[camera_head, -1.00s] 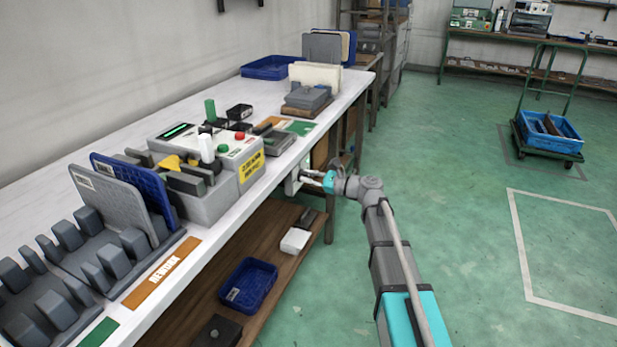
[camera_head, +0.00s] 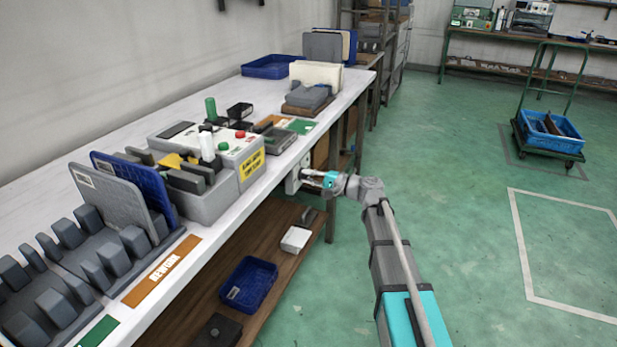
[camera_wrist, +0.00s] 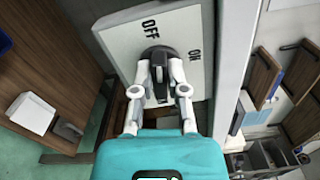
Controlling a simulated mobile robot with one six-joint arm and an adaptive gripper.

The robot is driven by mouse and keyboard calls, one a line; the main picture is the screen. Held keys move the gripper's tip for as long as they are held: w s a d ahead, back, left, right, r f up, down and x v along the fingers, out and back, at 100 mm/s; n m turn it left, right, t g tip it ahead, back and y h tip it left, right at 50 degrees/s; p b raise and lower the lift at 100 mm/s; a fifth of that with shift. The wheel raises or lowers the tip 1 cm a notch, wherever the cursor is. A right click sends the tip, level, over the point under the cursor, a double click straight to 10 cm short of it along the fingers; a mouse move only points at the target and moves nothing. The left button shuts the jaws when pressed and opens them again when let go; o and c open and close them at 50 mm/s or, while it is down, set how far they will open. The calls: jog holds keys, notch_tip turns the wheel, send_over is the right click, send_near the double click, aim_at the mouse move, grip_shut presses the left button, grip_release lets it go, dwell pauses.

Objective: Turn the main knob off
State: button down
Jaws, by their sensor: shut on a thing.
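The main knob (camera_wrist: 159,58) is dark grey, on a pale switch box (camera_wrist: 118,42) marked OFF and ON in the wrist view. Its long grip lies roughly in line with the OFF mark; ON is off to the right. My gripper (camera_wrist: 161,77) has its two white fingers closed on either side of the knob's grip. In the head view the switch box (camera_head: 292,180) is on the bench's front side below the top, with my gripper (camera_head: 313,176) against it. The knob is too small to make out there. The tester's display (camera_head: 176,130) is dark.
The white bench (camera_head: 110,141) carries the grey tester (camera_head: 238,150), slotted racks (camera_head: 110,255) and panels (camera_head: 322,46). A lower shelf (camera_head: 186,320) holds a blue bin (camera_head: 249,282) and a white box (camera_head: 296,239). Green floor (camera_head: 455,170) to the right is mostly open.

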jog(key=shift+n, duration=1.2)
jog(key=c, duration=0.7)
grip_release()
jog(key=shift+o, duration=0.2)
jog(key=shift+d, duration=0.1)
jog(key=v, duration=1.1)
jog(key=shift+s+d, duration=0.15)
jog(key=shift+d, duration=0.25)
